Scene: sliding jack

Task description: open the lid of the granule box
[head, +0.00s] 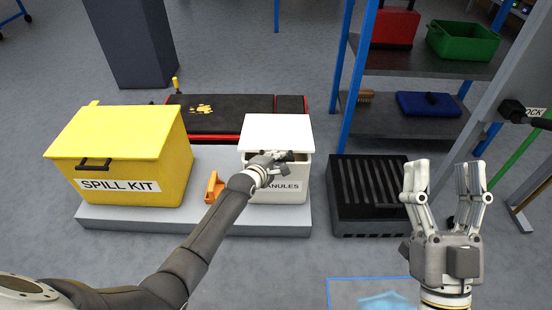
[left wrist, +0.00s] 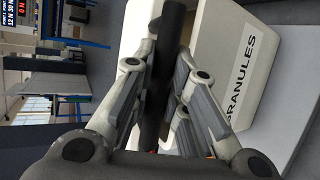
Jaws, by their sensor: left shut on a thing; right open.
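The white granule box (head: 290,193) stands on the right part of a low grey platform, its label partly covered by my left gripper. Its white lid (head: 275,132) lies over the top; a dark strip shows under its front edge, and I cannot tell if the lid is slightly raised. My left gripper (head: 282,160) is at the front edge of the lid, shut on a dark bar-like handle (left wrist: 172,35), seen between its fingers in the left wrist view. The box front with its label (left wrist: 240,80) shows beside the fingers there. My right gripper (head: 444,185) is open, empty and upright, far right of the box.
A yellow spill kit box (head: 125,140) and a small orange object (head: 214,187) share the grey platform (head: 150,217). A black ribbed crate (head: 368,195) stands right of the granule box. Behind is a black and red low cart (head: 235,120). A blue-post shelf (head: 425,120) stands back right.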

